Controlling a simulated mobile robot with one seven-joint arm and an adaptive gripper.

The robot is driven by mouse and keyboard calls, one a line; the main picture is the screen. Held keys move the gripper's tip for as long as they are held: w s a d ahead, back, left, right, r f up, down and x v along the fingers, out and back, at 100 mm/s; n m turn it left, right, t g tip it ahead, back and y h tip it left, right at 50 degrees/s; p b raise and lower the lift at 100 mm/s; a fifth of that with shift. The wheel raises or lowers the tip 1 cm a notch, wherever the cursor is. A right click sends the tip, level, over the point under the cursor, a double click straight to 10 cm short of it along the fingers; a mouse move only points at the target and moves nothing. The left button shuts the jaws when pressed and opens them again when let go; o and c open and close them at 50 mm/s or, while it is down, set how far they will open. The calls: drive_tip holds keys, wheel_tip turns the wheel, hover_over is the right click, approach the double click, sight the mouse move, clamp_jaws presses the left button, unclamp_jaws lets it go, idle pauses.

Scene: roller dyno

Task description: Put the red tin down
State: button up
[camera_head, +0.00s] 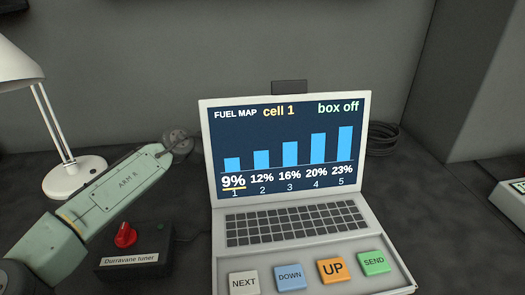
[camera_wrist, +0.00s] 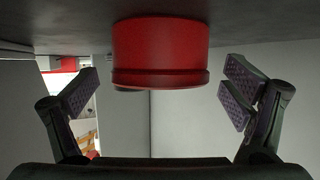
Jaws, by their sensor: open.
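The red tin (camera_wrist: 160,48) shows in the wrist view at the top middle. That view looks upside down, with the dark surface (camera_wrist: 65,40) along its top edge, and the tin's base appears to be against that surface. The tin seems upright, with its rimmed end facing away from the surface. My gripper (camera_wrist: 160,92) is open, with one finger on each side of the tin and a visible gap on both sides. The tin and the gripper's fingers do not show in the head view.
In the head view a laptop (camera_head: 290,213) stands on the dark bench. A tuner box (camera_head: 135,257) with a red knob and a white lamp (camera_head: 73,176) are at left, near my arm. A coiled cable (camera_head: 384,138) lies behind the laptop. Another device (camera_head: 512,200) is at the right edge.

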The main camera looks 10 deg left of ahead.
drive_tip(key=shift+r, duration=0.2)
drive_tip(key=v, duration=1.2)
drive_tip(key=shift+f, duration=0.15)
